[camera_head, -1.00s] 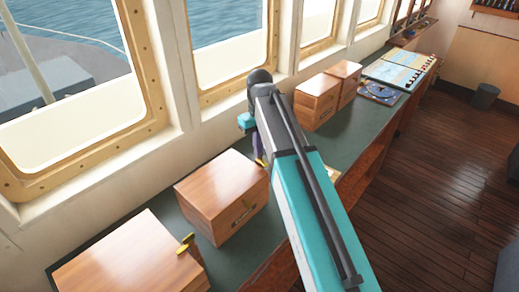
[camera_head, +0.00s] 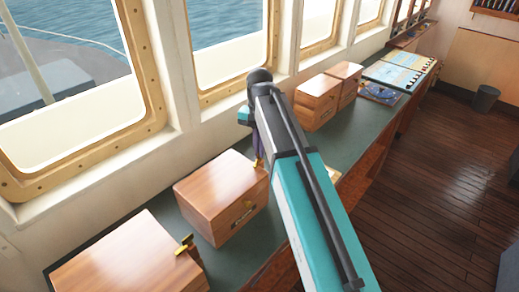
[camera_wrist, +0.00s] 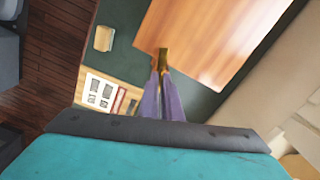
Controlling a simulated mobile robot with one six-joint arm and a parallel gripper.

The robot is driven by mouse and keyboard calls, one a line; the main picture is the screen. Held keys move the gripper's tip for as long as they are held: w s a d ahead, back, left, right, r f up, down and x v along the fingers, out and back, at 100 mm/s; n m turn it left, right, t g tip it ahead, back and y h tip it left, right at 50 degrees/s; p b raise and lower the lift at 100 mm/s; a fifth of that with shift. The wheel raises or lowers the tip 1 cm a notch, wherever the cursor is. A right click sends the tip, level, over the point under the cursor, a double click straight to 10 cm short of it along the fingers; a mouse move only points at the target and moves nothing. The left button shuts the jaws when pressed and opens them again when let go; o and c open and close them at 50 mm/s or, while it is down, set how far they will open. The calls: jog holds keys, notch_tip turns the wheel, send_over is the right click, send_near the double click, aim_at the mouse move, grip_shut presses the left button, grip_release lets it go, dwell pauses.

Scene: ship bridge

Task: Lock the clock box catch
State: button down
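A wooden box (camera_head: 215,188) with a small plate on its front sits on the green counter, and I take it for the clock box; I cannot read the plate. A brass catch (camera_head: 258,162) is at its far right corner. In the wrist view the catch (camera_wrist: 163,57) stands at the edge of the box lid (camera_wrist: 215,35). My gripper (camera_wrist: 162,72) has its purple-grey fingers drawn close together with the catch between their tips, so it looks shut on it. In the head view my arm hides part of the fingers.
Another wooden box (camera_head: 125,262) with its own brass catch (camera_head: 186,243) stands in front at left. Two wooden boxes (camera_head: 317,95) (camera_head: 345,72) and a chart (camera_head: 396,72) lie farther along the counter. Windows line the left side.

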jog(key=shift+m, duration=2)
jog(key=c, duration=2)
grip_release()
jog(key=shift+r, duration=0.15)
jog(key=shift+r+b, duration=1.1)
jog(key=shift+r, duration=5.7)
jog(key=shift+f, duration=0.1)
